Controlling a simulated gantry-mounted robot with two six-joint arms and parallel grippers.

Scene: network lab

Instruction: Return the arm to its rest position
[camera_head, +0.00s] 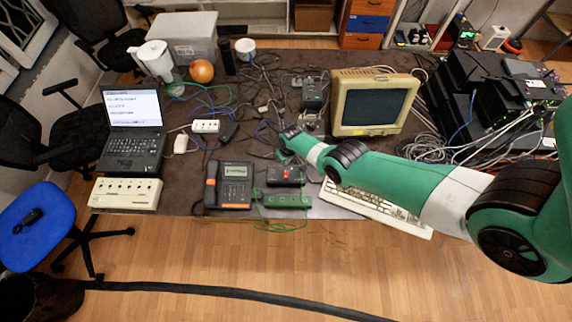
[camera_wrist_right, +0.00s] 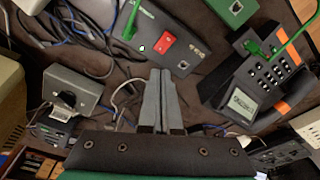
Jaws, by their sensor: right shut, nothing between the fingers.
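My right arm comes in from the right in the head view, green with white and black joints. My right gripper (camera_head: 283,150) is over the middle of the table, behind the black box with a red switch (camera_head: 285,176). In the right wrist view, the right gripper's grey fingers (camera_wrist_right: 158,75) are shut together with nothing between them. They point towards the black box (camera_wrist_right: 165,38), where a green cable is plugged in. My left gripper is not in view.
A desk phone (camera_head: 232,185) and a green box (camera_head: 287,199) stand near the front edge. A CRT monitor (camera_head: 372,103) stands behind the arm, and a keyboard (camera_head: 375,207) lies partly under it. Stacked black network devices (camera_head: 480,90) are at right. Loose cables cover the middle.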

